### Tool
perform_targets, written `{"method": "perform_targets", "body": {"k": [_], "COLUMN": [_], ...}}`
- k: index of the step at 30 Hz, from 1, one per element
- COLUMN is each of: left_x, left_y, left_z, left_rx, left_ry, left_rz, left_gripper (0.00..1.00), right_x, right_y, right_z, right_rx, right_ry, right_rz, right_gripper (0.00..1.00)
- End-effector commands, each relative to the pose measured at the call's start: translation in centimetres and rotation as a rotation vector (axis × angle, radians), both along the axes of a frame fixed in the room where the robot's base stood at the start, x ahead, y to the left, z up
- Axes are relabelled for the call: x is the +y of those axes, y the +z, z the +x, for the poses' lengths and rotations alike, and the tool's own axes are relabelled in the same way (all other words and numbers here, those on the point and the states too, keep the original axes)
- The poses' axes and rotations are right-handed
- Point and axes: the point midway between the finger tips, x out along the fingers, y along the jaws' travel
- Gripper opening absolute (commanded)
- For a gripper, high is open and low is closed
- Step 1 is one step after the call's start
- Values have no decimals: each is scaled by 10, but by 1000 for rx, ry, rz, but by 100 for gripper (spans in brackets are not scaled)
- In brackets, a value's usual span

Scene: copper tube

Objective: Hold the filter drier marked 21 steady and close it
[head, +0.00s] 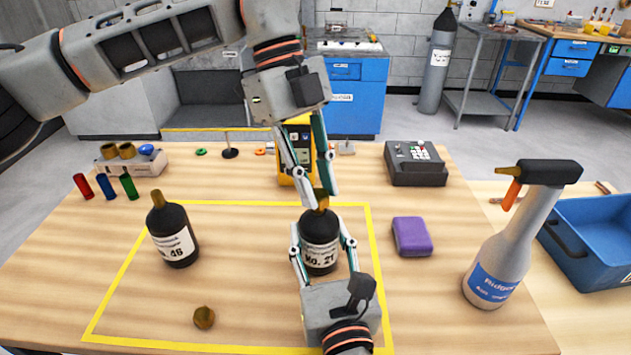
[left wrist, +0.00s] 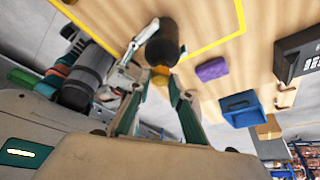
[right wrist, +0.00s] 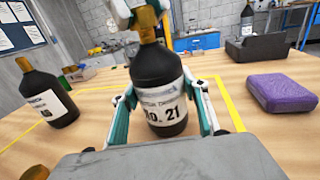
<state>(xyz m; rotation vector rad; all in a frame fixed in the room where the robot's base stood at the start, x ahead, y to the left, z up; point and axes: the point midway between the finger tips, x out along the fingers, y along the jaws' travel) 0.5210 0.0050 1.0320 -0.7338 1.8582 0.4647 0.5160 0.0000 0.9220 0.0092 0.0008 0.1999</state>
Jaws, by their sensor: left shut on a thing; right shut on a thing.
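The filter drier marked 21 (head: 320,252) is a black bottle with a white label, upright inside the yellow taped square; it also shows in the right wrist view (right wrist: 160,82). My right gripper (head: 323,250) is shut around its body from the front. My left gripper (head: 321,200) reaches down from above and is shut on the brass cap (left wrist: 160,77) at the top of the neck. Whether the cap is fully seated is hidden by the fingers. A second black drier, marked 46 (head: 172,232), stands upright to the left with a brass top. A loose brass cap (head: 204,317) lies at the front left.
A purple block (head: 412,236) lies right of the drier, with a spray bottle (head: 505,245) and blue bin (head: 598,240) farther right. A yellow meter (head: 297,150) and dark keypad device (head: 416,163) stand behind. Small coloured cylinders (head: 105,187) stand back left.

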Motion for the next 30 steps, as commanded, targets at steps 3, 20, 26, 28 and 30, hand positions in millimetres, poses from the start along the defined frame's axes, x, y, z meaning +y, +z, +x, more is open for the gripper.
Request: {"method": "perform_targets", "body": {"k": [3, 20, 26, 28, 30], "left_x": [-1, -7, -8, -8, -8], "left_y": [0, 0, 0, 0, 0], "left_z": [2, 2, 2, 2, 2], "left_rx": [-2, 1, 2, 5, 5], "left_ry": [-156, -919, -1129, -1165, -1183], "left_rz": [3, 4, 0, -2, -4], "left_gripper": [6, 6, 6, 6, 6], "right_x": [0, 0, 0, 0, 0], "right_y": [-1, -1, -1, -1, -1], "right_z": [0, 0, 0, 0, 0], "right_rx": [2, 2, 2, 2, 2], "right_ry": [0, 0, 0, 0, 0], "right_rz": [2, 1, 1, 1, 0], "right_gripper": [0, 0, 0, 0, 0]}}
